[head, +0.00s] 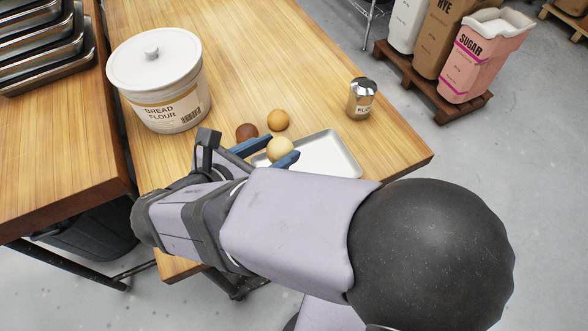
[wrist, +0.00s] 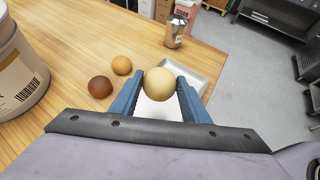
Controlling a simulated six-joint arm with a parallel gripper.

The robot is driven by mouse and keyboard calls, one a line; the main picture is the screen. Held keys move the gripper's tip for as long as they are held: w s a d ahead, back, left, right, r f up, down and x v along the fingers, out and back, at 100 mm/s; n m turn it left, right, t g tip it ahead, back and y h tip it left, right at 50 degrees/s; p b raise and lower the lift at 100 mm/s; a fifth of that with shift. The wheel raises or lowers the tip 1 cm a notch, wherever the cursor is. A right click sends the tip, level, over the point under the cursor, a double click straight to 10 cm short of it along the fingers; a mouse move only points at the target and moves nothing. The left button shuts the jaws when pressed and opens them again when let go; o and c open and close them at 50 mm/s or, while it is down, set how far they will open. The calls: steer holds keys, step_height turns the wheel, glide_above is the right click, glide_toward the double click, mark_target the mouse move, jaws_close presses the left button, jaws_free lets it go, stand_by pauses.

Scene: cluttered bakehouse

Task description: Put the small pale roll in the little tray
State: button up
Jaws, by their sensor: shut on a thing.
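The small pale roll (head: 280,150) is held between the blue fingers of my gripper (head: 270,147). In the wrist view the roll (wrist: 160,84) sits at the fingertips of my gripper (wrist: 160,92), which is shut on it. The little tray (head: 325,157) is a shallow pale metal tray on the wooden table. In the head view the roll overlaps the tray's left part; its height above the tray is hard to tell. In the wrist view the tray (wrist: 190,77) shows behind and below the roll, partly hidden by the fingers.
A dark brown roll (head: 246,132) and a golden roll (head: 278,120) lie left of the tray. A flour shaker (head: 361,99) stands behind it. A large bread flour tub (head: 160,82) stands at the left. The table's right corner (head: 425,156) is close to the tray.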

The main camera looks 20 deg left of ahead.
steer(key=shift+f, duration=4.6)
steer(key=shift+f, duration=0.1)
steer(key=o, duration=0.8)
steer(key=shift+s+a+r, duration=0.1)
steer(key=shift+r, duration=0.1)
steer(key=b+v, duration=0.1)
steer(key=v, duration=1)
steer(key=shift+s+a+r, duration=0.1)
steer(key=shift+s+r, duration=0.05)
steer(key=shift+s, duration=0.2)
